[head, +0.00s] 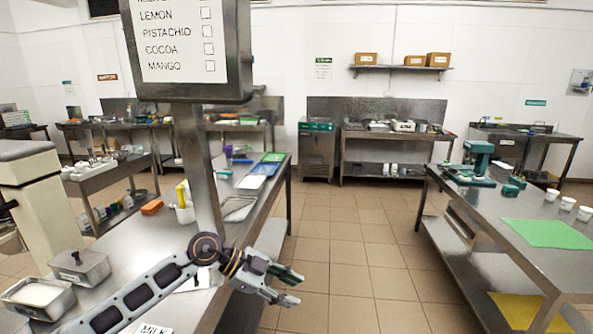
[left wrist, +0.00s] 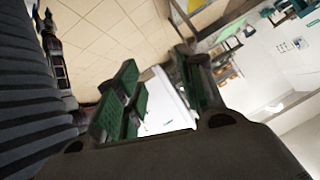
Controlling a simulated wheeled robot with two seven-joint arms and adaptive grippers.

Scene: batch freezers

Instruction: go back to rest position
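My left arm comes in from the lower left in the head view. Its gripper (head: 289,287) is beyond the right edge of the near steel table (head: 265,192), over the tiled floor. The two fingers, with green pads, are spread apart with nothing between them. In the left wrist view the gripper (left wrist: 165,100) also shows its green-padded fingers apart and empty.
A post with a flavour sign (head: 185,50) rises from the near table. Steel tubs (head: 80,265) stand at its left front. A right table (head: 500,215) holds a green mat (head: 540,233) and white cups (head: 567,203). The tiled aisle (head: 350,240) between the tables is clear.

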